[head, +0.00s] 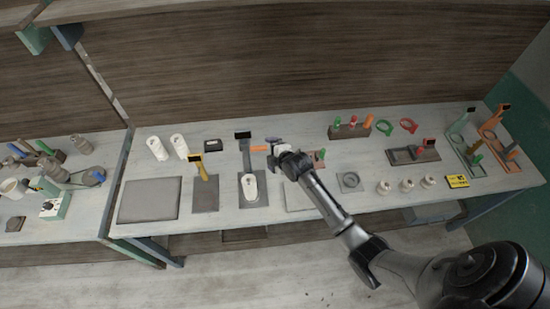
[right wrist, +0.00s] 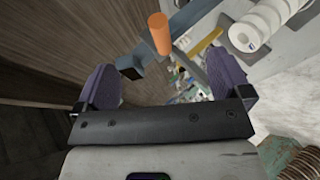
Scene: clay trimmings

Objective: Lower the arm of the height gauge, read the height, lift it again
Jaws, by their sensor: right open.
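The height gauge is a dark grey post (head: 245,158) with a black display (head: 243,135) on top and an orange handle (head: 258,149) sticking out to the right. A white clay piece (head: 249,187) is on its grey base (head: 253,201). The reading on the display is too small to make out. My right gripper (head: 271,152) is open at the right end of the handle. In the right wrist view, the orange handle (right wrist: 159,34) appears ahead of the gap between my purple fingers (right wrist: 166,82), and nothing is gripped. My left gripper is not in view.
A yellow-handled gauge (head: 203,169) stands close on the left, beside a flat grey slab (head: 149,199). Two white cylinders (head: 157,148) stand behind. Right of my arm are a rack of coloured tools (head: 349,131) and several small pots (head: 407,185).

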